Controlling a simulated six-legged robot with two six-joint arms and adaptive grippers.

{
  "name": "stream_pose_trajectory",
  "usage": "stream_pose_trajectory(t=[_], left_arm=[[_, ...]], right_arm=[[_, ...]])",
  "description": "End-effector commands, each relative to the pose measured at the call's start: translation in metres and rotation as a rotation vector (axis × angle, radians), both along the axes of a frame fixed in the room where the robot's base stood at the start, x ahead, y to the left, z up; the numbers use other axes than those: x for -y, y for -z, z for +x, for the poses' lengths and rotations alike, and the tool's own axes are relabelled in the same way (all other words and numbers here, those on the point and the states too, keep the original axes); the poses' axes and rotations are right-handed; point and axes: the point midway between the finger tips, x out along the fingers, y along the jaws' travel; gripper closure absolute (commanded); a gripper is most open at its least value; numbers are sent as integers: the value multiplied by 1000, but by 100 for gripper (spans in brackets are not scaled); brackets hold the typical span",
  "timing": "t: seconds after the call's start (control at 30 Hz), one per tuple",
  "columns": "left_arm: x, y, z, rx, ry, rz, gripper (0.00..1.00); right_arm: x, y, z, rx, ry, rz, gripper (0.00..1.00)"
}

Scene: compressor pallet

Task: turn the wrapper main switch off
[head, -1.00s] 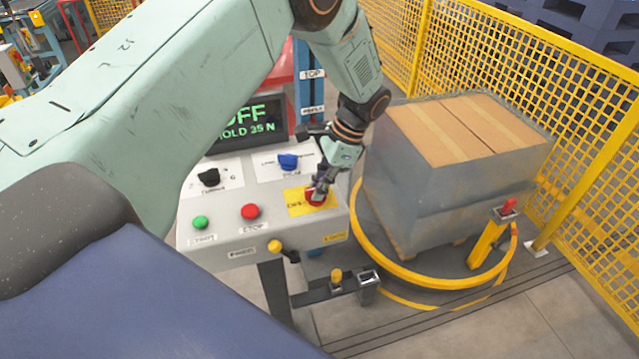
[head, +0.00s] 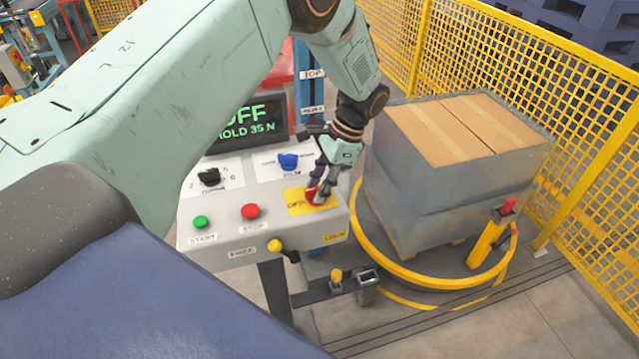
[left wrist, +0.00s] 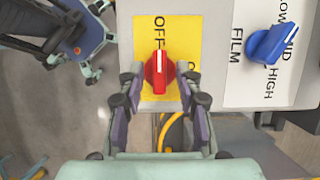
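The wrapper main switch (left wrist: 160,72) is a red knob on a yellow plate (left wrist: 188,30). In the left wrist view its white mark points up toward the word OFF. The head view also shows the switch (head: 313,196) at the right end of the grey control panel (head: 228,228). My left gripper (left wrist: 158,76) is open, with one finger on each side of the knob and a narrow gap on both sides. It also shows in the head view (head: 320,188), over the switch. The display (head: 245,122) is partly hidden by my arm; OFF and HOLD 35 N are readable. My right gripper is out of view.
A blue film knob (head: 288,161), a black knob (head: 209,177), a green button (head: 201,222) and a red stop button (head: 250,211) sit close by on the panel. A wrapped pallet load (head: 450,185) stands right, inside a yellow ring. Yellow mesh fence (head: 530,90) lies behind.

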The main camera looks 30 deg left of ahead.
Motion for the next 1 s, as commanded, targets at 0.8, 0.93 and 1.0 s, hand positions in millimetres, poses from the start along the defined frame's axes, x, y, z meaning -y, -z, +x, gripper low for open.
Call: stream_pose_trajectory(t=[0.8,0.93,1.0], left_arm=[[22,-83,27,3,1,0,63],[26,-99,32,2,0,-1,63],[28,-105,33,0,1,0,63]], right_arm=[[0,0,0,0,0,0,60],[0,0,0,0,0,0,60],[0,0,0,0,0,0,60]])
